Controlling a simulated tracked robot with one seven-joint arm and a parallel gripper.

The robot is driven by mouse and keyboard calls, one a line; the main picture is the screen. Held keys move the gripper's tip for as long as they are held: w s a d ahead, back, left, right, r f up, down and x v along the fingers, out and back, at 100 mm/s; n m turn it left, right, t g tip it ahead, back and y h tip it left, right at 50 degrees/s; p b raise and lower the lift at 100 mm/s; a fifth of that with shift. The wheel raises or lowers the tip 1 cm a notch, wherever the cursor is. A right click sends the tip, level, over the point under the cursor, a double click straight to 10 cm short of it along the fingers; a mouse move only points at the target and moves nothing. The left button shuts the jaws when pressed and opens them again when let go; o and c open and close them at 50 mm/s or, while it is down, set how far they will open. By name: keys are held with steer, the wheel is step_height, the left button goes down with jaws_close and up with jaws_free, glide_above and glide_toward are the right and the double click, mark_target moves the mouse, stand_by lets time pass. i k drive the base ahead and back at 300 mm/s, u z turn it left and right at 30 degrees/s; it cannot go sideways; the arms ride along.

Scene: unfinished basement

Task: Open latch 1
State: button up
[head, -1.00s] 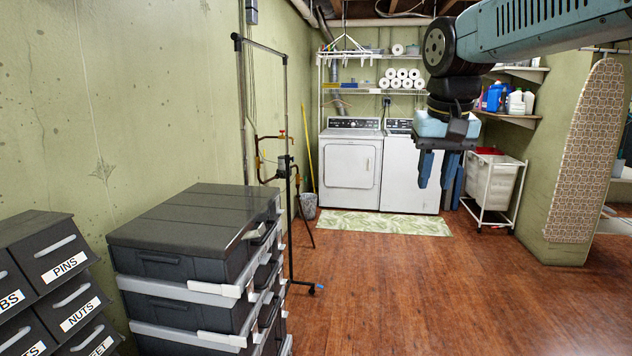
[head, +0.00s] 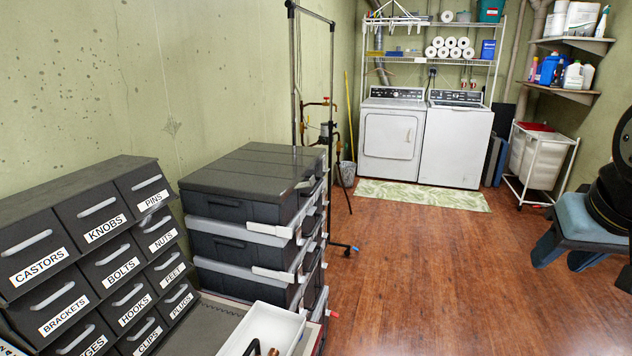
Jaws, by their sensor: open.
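A stack of dark grey lidded cases (head: 250,185) stands left of centre in the head view. Light grey bars run along the case edges, with latch-like end pieces at their right-hand corners (head: 275,273). No number shows on them, so I cannot tell which one is latch 1. The cases' right sides are seen at a steep angle. My gripper (head: 565,253) is at the right edge, with its blue fingers apart and pointing down. It is empty and well to the right of the stack, touching nothing. Part of my arm is cut off by the frame.
A labelled drawer cabinet (head: 100,225) stands at left. A white tray (head: 262,330) lies in front of the stack. A black pipe stand (head: 331,150) is behind it. Washer and dryer (head: 392,140) and a laundry cart (head: 540,165) are at the back. The wooden floor between stack and gripper is clear.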

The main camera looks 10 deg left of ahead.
mark_target(312, 180)
steer(key=k, duration=0.95)
steer(key=z, duration=0.5)
steer(key=i, duration=1.6)
steer(key=u, duration=0.7)
steer(key=i, duration=0.45)
steer(key=u, duration=0.35)
steer(key=k, duration=0.8)
steer(key=u, duration=0.2)
steer(key=i, duration=0.55)
steer(key=z, duration=0.05)
